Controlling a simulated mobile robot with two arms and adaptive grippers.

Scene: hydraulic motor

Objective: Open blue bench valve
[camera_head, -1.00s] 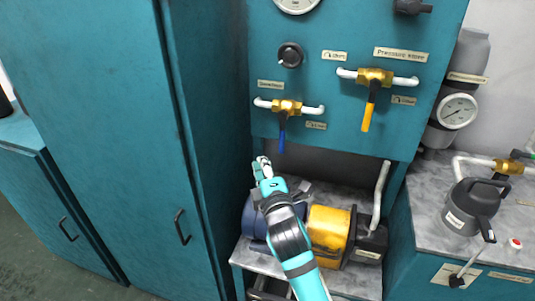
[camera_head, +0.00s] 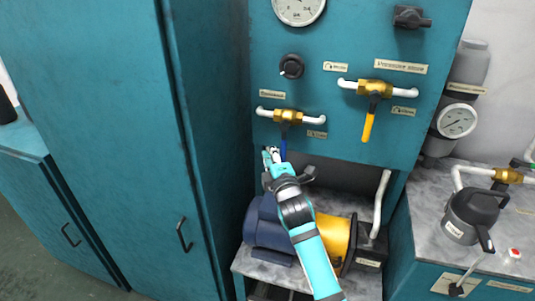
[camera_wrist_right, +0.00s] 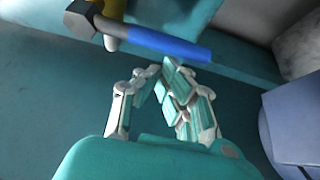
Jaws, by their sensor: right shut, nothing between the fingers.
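The blue-handled valve has a brass body (camera_head: 288,115) set in a white pipe on the teal panel. Its blue handle (camera_head: 284,147) hangs straight down, and its lower end is near or behind my gripper. My right gripper (camera_head: 270,152) is just below and left of the handle, shut and empty. In the right wrist view the blue handle (camera_wrist_right: 165,46) lies beyond my fingertips (camera_wrist_right: 160,72), and a small gap seems to separate them. My left gripper is out of view.
A yellow-handled valve (camera_head: 368,127) is to the right on the same panel (camera_head: 335,100). Below stand a motor with a blue body (camera_head: 265,222) and yellow part (camera_head: 332,238). A tall teal cabinet (camera_head: 110,130) is at left. A grey kettle-like can (camera_head: 470,215) stands on the right bench.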

